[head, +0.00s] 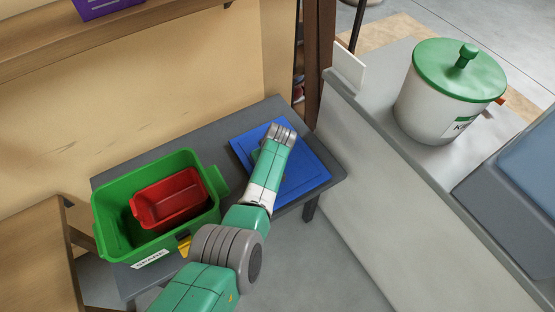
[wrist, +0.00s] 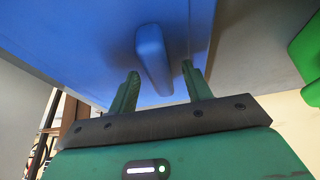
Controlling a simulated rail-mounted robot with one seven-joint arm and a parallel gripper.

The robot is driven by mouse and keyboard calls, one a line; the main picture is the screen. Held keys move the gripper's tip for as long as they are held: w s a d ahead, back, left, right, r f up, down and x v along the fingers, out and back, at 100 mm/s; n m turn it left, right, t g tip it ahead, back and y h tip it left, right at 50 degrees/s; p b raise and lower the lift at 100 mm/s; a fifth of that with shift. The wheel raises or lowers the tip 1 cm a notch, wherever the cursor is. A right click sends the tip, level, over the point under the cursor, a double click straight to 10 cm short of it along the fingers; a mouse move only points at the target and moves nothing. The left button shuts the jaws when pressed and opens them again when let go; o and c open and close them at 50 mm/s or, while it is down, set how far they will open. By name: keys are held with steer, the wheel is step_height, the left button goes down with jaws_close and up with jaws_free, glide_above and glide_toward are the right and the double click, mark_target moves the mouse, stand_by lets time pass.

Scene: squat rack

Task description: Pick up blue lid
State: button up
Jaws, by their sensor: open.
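The blue lid (head: 308,172) lies flat on the right part of the grey table in the head view. My arm covers its middle there. In the wrist view the lid (wrist: 75,40) fills the upper left, and its raised bar handle (wrist: 152,60) shows. My gripper (wrist: 160,72) is open, with one green finger on each side of the handle's near end. Gaps show between the fingers and the handle, and nothing is held. In the head view my gripper (head: 258,154) is over the lid, mostly hidden by my wrist.
A green bin (head: 108,232) holding a red bin (head: 172,180) stands on the table (head: 115,180), left of the lid. A light counter wall (head: 345,190) borders the right, with a white pot with a green lid (head: 425,105) on top. A wooden surface (head: 35,260) is at lower left.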

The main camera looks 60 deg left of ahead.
steer(key=shift+f+b, duration=0.25)
steer(key=shift+b, duration=0.1)
steer(key=shift+c, duration=0.4)
jaws_close()
